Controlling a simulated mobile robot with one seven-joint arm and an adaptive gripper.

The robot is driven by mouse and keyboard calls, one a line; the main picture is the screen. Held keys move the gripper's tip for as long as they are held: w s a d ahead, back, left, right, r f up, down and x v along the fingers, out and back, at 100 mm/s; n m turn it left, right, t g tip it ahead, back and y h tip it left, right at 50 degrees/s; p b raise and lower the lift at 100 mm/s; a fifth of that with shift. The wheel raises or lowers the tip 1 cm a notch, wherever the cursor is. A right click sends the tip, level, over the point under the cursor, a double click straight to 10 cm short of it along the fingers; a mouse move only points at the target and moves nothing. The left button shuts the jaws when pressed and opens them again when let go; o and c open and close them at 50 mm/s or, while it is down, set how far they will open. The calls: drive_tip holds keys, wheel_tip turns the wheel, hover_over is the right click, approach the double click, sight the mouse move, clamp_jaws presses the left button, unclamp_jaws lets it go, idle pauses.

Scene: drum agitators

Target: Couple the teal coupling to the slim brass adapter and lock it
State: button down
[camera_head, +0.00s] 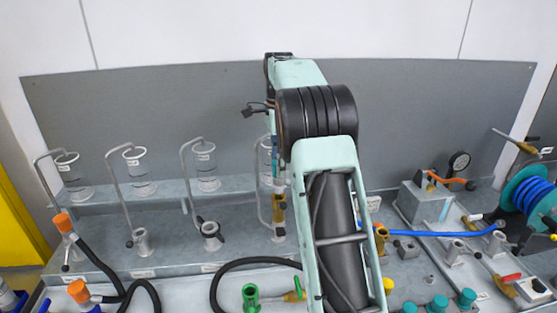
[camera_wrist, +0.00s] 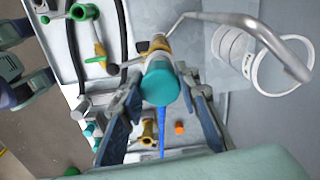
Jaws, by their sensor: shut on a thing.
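My gripper (camera_wrist: 160,78) is shut on the teal coupling (camera_wrist: 161,84), whose round end faces the camera in the wrist view. Just past it, a brass piece (camera_wrist: 158,46) with a small lever shows in line with the coupling. The coupling hides where the two meet, so I cannot tell whether they are joined or locked. In the head view a brass fitting (camera_head: 279,208), perhaps the slim adapter, stands upright below my wrist. My arm hides most of the gripper and the coupling there.
A bent metal pipe with a clear cup (camera_wrist: 236,50) stands close right of the gripper in the wrist view. A green fitting (camera_head: 250,296), a black hose (camera_head: 235,266) and a blue hose (camera_head: 440,234) lie on the bench. Several teal caps (camera_head: 438,303) stand at the front right.

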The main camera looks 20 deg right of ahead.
drive_tip(key=shift+f, duration=0.6)
idle(0.8)
drive_tip(key=shift+f+b, duration=0.6)
drive_tip(key=shift+f, duration=0.4)
drive_tip(key=shift+f, duration=0.35)
idle(0.3)
drive_tip(key=c, duration=1.4)
unclamp_jaws()
drive_tip(key=shift+c, duration=0.2)
wheel_tip(320, 180, up, 3)
drive_tip(key=shift+p, duration=0.85)
drive_tip(key=shift+r, duration=3.5)
